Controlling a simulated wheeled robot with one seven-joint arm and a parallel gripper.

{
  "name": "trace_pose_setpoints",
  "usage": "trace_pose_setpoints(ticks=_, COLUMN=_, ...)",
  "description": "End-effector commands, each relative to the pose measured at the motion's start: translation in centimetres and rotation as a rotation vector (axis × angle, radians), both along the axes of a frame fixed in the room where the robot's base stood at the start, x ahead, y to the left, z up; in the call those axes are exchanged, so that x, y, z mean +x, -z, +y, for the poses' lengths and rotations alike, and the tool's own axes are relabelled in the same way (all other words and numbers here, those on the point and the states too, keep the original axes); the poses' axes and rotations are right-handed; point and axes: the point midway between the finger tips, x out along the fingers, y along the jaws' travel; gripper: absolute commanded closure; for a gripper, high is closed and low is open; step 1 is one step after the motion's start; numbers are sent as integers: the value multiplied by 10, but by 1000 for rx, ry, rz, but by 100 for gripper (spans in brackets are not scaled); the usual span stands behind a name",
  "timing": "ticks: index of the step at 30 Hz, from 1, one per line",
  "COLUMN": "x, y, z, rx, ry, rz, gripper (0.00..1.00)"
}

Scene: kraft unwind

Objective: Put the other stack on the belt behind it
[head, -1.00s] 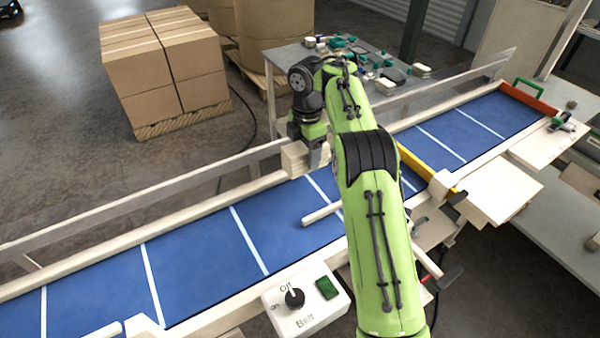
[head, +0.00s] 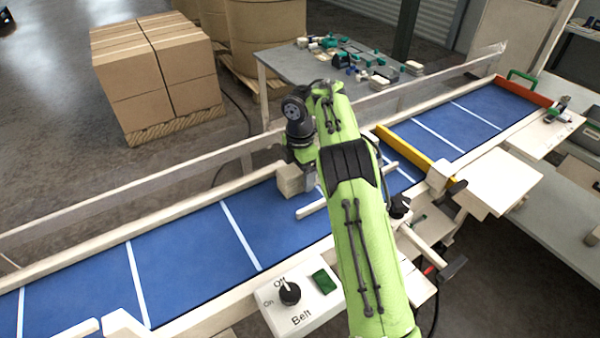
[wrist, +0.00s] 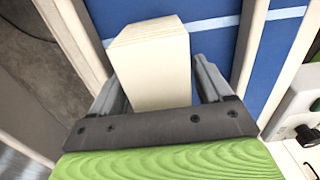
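A pale cream block-like stack (head: 290,181) shows at the far side of the blue belt (head: 190,246); it also shows in the wrist view (wrist: 152,65). My gripper (head: 304,168) has its fingers on either side of the stack, and in the wrist view the gripper (wrist: 158,95) appears shut on it. The stack looks upright, over or on the belt's far edge; I cannot tell whether its underside touches the belt. My arm hides part of the belt to the right. No second stack is clearly visible.
A yellow bar (head: 412,152) crosses the belt, and a pale guide bar (head: 312,210) lies near my arm. A clear rail (head: 130,198) runs along the far side. The belt switch box (head: 300,299) is in front. The belt's left part is bare.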

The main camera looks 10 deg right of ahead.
Motion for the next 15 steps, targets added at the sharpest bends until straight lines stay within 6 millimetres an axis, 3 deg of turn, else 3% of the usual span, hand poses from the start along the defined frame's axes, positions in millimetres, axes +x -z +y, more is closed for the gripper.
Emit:
trace_pose_setpoints(ticks=11, x=0, y=-4, z=0, rx=0, ry=0, rz=-1, gripper=11)
trace_pose_setpoints(ticks=15, x=0, y=-33, z=0, rx=2, ry=0, rz=-3, gripper=11)
